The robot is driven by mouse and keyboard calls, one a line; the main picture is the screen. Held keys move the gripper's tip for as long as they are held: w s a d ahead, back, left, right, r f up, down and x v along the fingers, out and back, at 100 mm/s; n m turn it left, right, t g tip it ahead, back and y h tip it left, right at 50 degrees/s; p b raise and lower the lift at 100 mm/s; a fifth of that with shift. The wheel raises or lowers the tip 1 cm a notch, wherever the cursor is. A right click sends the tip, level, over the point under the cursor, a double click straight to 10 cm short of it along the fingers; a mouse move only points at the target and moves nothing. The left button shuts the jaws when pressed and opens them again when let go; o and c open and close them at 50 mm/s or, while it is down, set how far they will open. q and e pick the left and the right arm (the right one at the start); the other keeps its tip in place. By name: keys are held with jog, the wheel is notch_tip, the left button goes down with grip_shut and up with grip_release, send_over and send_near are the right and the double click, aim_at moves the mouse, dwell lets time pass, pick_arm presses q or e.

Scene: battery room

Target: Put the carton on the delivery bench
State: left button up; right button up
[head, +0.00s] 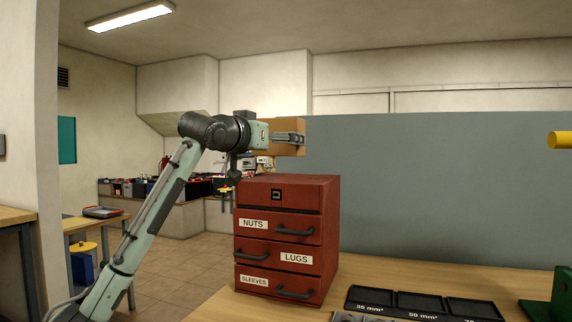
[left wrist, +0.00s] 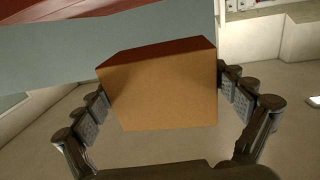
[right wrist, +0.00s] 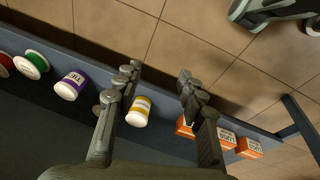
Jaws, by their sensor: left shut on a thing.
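The brown carton (head: 290,151) is held up in the air by my left gripper (head: 289,138), behind and above a red drawer cabinet. In the left wrist view the carton (left wrist: 160,92) sits between the two fingers, which are shut on its sides. My right gripper (right wrist: 158,76) shows only in its own wrist view, open with nothing between its fingertips. Several benches are in view, and I cannot tell which is the delivery bench.
The red cabinet (head: 287,190) stands on a wooden bench (head: 385,272) beside a black tray (head: 420,302). A grey panel (head: 430,180) rises behind. A table (head: 88,222) and floor lie left. Below my right gripper, a shelf holds a purple can (right wrist: 72,85), a yellow one (right wrist: 139,111) and orange boxes (right wrist: 249,148).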

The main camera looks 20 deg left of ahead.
aim_at(285, 180)
pick_arm(q)
jog(key=shift+w+d+f, duration=0.7)
jog(key=shift+w+d, duration=0.1)
jog(key=shift+w, duration=0.15)
jog(key=shift+f, duration=1.9)
jog(key=shift+f, duration=0.15)
jog(key=o, duration=1.1)
jog(key=shift+c, duration=0.2)
